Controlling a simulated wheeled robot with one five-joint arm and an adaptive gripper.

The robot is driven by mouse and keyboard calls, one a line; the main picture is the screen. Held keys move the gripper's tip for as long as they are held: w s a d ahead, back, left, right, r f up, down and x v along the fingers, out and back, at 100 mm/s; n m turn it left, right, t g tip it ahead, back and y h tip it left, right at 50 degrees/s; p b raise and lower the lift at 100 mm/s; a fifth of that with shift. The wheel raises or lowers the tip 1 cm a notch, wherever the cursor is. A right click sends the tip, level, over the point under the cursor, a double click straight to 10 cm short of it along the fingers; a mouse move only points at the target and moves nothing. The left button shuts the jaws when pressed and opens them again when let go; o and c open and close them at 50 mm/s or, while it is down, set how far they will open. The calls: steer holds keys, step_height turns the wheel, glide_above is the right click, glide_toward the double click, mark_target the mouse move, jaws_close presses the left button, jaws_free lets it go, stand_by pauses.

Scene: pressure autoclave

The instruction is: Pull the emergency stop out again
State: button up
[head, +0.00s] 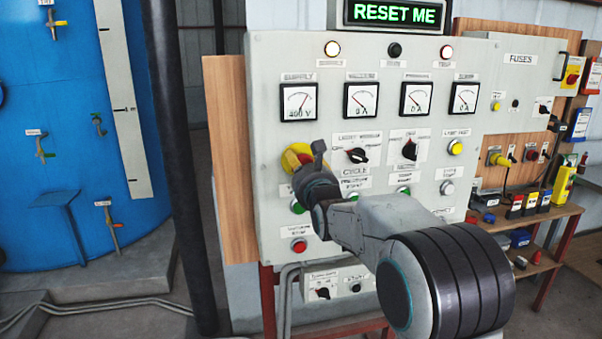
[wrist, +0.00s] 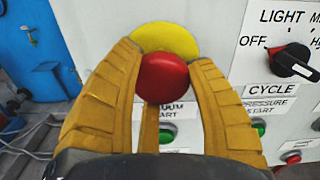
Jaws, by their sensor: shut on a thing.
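The emergency stop is a round red mushroom button (wrist: 164,77) on a yellow round backing (wrist: 180,38), in the middle of the wrist view. My gripper (wrist: 165,85) has its yellow ribbed fingers closed around the sides of the red button. In the head view the yellow backing (head: 291,158) shows at the left of the grey control panel (head: 375,230). My gripper (head: 302,160) and arm cover most of the button there. How far the button stands out from the panel cannot be told.
A sign reading "RESET ME" (head: 396,12) glows green above the panel. A black LIGHT selector knob (wrist: 291,61) is to the right of the button, with a green button (wrist: 259,127) below it. A black pole (head: 178,150) and a blue tank (head: 70,130) stand at left.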

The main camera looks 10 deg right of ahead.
steer(key=shift+f, duration=0.45)
steer(key=o, duration=0.8)
steer(key=shift+d, duration=0.1)
steer(key=o, duration=0.4)
steer(key=shift+s+r, duration=0.1)
steer(key=shift+r, duration=0.15)
steer(key=shift+o, duration=0.2)
steer(key=shift+s, duration=0.15)
steer(key=s, duration=1.1)
steer(key=shift+s, duration=0.4)
